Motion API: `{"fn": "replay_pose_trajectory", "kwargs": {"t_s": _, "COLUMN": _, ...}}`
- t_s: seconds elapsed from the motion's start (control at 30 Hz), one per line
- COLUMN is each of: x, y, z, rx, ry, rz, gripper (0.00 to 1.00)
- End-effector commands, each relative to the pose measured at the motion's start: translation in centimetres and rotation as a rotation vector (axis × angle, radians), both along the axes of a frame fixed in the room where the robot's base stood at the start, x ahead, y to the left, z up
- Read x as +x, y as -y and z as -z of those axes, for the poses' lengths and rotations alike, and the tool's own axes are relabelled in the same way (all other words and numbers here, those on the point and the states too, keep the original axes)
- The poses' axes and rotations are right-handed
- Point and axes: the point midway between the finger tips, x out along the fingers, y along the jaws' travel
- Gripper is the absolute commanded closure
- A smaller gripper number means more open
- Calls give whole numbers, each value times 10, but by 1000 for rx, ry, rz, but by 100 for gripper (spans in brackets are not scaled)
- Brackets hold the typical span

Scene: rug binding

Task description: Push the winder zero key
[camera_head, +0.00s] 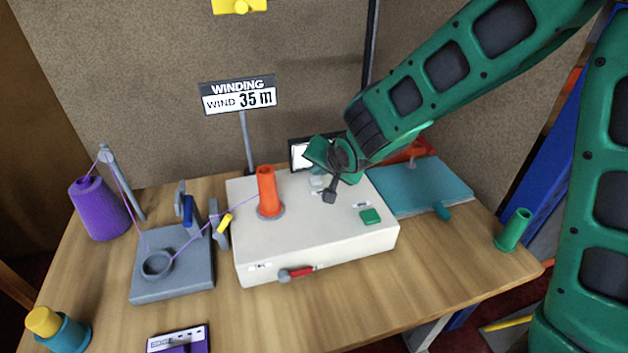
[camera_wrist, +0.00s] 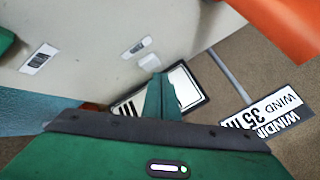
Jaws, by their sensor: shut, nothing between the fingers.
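The winder is a cream box (camera_head: 300,235) on the table with an orange spool (camera_head: 267,190) standing on it. A small pale key (camera_head: 317,181) sits towards the back of its top. In the wrist view the pale key (camera_wrist: 150,62) lies beside a small label, just beyond my fingertips. A green key (camera_head: 370,216) with its own label is at the front right of the top. My gripper (camera_head: 330,196) is shut and empty, pointing down above the box near the pale key. I cannot tell whether it touches. A display (camera_head: 299,156) behind the box is partly hidden by my gripper.
A sign (camera_head: 239,96) on a post reads "WIND 35 m". Purple yarn runs from a cone (camera_head: 99,209) through a grey guide stand (camera_head: 173,285) to the spool.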

Motion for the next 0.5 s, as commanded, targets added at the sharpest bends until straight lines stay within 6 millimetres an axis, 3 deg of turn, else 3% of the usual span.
{"fn": "replay_pose_trajectory", "kwargs": {"t_s": 0.33, "x": 0, "y": 0, "z": -2, "rx": 0, "ry": 0, "rz": 0, "gripper": 100}}
{"fn": "replay_pose_trajectory", "kwargs": {"t_s": 0.5, "x": 0, "y": 0, "z": -15, "rx": 1, "ry": 3, "rz": 0, "gripper": 100}}
